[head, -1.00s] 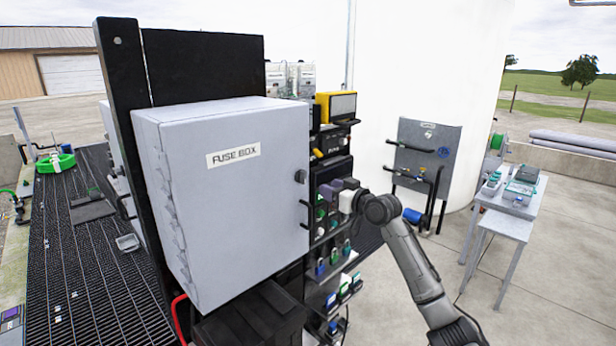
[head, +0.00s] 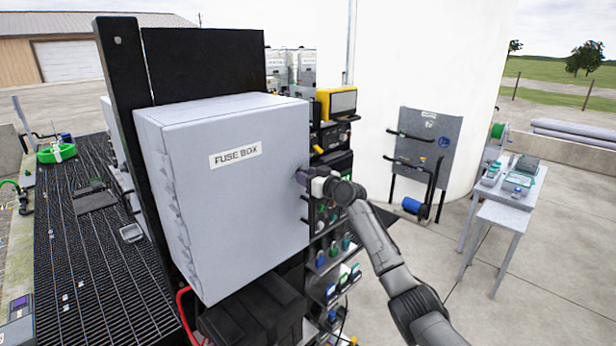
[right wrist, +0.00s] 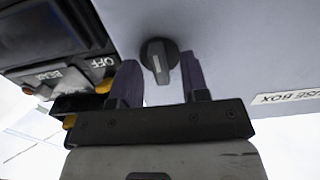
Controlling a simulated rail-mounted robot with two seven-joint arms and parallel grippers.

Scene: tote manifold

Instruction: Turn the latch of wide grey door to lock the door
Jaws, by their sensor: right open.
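The wide grey door (head: 235,190) is the front of the fuse box and looks closed. Its label "FUSE BOX" (head: 235,156) shows in the head view and upside down in the right wrist view (right wrist: 288,98). The latch (right wrist: 158,60) is a dark round knob with a light line on its grip; my gripper covers it in the head view. My right gripper (head: 304,178) is at the door's right edge. In the right wrist view the open purple fingers (right wrist: 158,82) stand either side of the latch's grip, with gaps showing. My left gripper is not in view.
A shelf with several small devices (head: 335,250) stands right of the fuse box. A black device with an "OFF" label (right wrist: 103,62) is close to the gripper. A black box (head: 250,315) sits below the door. A grey table (head: 505,195) stands far right.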

